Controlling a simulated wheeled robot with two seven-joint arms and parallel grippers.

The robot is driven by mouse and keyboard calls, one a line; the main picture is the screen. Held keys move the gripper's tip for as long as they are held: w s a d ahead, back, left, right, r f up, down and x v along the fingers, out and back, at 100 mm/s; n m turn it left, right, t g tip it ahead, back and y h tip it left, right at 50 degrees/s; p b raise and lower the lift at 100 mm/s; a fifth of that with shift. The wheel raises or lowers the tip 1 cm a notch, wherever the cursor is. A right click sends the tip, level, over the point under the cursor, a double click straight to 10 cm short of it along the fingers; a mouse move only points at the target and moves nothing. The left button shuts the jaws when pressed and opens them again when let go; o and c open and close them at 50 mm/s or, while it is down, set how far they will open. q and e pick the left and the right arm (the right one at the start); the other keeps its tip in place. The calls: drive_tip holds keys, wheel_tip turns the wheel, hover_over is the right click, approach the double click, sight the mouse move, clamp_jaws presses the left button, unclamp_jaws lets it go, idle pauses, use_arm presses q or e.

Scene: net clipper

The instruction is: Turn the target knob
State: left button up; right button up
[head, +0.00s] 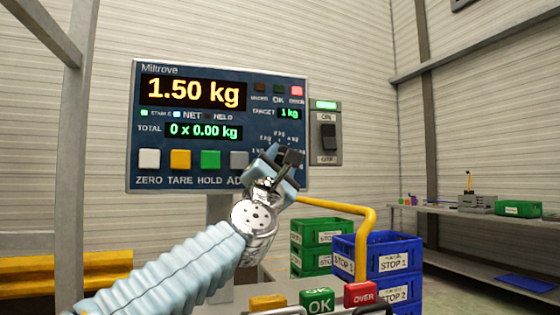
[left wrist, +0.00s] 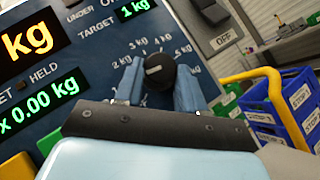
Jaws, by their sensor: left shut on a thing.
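The target knob (left wrist: 160,72) is a round black dial with a short white mark, on the blue scale panel (head: 255,72). Its mark lies on the left side of its face in the left wrist view. Printed kg labels form an arc around it, and the green target display (head: 289,113) reads 1 kg. My left gripper (head: 285,162) is at the panel's lower right. In the left wrist view its fingers (left wrist: 159,88) are on both sides of the knob, shut on it. In the head view the gripper largely hides the knob. My right gripper is not in view.
The main display (head: 193,93) reads 1.50 kg, with the red lamp (head: 297,91) lit. An on/off switch box (head: 326,145) stands right of the panel. A yellow rail (head: 345,207), blue crates (head: 393,252) and green crates (head: 317,237) are to the lower right.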

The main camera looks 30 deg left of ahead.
use_arm(q)
drive_tip(key=shift+a+r, duration=0.1)
drive_tip(key=shift+a, duration=0.05)
drive_tip(key=o, duration=1)
drive_tip(key=shift+o, duration=0.2)
drive_tip(key=b+v, duration=0.5)
drive_tip(key=v, duration=0.9)
drive_tip(key=shift+b, duration=0.35)
drive_tip(key=shift+w, duration=0.1)
